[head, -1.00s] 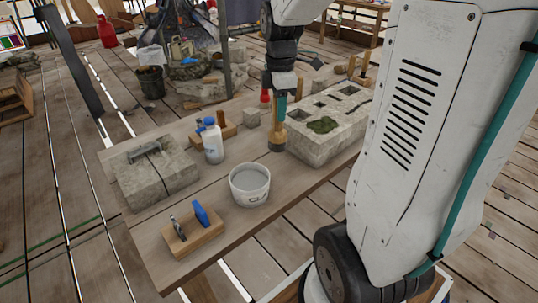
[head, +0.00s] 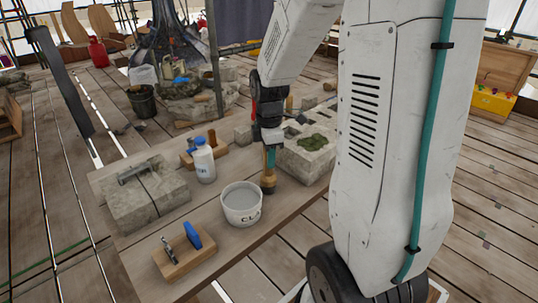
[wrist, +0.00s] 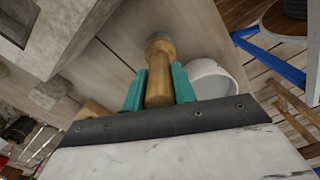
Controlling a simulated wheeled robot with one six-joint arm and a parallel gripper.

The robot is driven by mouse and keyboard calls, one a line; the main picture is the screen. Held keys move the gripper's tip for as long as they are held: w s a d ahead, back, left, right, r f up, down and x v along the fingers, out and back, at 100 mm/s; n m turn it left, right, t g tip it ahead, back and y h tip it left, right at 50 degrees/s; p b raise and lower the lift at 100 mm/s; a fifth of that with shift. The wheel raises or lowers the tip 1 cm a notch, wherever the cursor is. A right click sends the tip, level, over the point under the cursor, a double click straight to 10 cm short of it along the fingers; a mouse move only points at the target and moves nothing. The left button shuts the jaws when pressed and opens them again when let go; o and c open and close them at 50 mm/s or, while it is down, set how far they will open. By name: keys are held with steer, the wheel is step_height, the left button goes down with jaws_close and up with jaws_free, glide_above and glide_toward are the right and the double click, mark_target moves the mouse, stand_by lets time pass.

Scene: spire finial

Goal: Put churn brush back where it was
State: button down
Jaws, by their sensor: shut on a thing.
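The churn brush (head: 268,182) is a brown wooden tool, upright in the head view, just behind and right of the white bucket (head: 241,208). My gripper (head: 270,150) is above it, its teal fingers shut on its upper part. In the wrist view my gripper (wrist: 159,85) holds the brush's wooden body (wrist: 160,72) between both fingers, with a greyish end beyond them. The bucket also shows in the wrist view (wrist: 212,80), close beside the brush. Whether the brush's lower end touches the table (head: 150,240) cannot be told.
A pale stone block (head: 305,160) with moss stands right of the brush. A white bottle with a blue cap (head: 204,163) stands left of it. A wooden block with a blue tool (head: 185,260) is at the front, and a grooved stone (head: 145,205) is at the left.

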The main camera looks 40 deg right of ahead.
steer(key=c, duration=1.1)
jaws_free()
steer(key=shift+f, duration=0.1)
step_height(320, 180, up, 11)
steer(key=shift+r, duration=0.1)
steer(key=shift+s+a+r, duration=0.15)
steer(key=shift+r, duration=0.45)
steer(key=s+a+m, duration=0.4)
steer(key=s, duration=0.2)
steer(key=s+a+r+m, duration=0.1)
steer(key=s+a+m, duration=0.3)
steer(key=s+a, duration=0.1)
steer(key=s+a+r+m+t, duration=0.1)
steer(key=s+a+m, duration=0.4)
steer(key=s, duration=0.3)
steer(key=shift+s+a+r, duration=0.1)
steer(key=shift+a+r, duration=0.1)
steer(key=shift+r, duration=0.05)
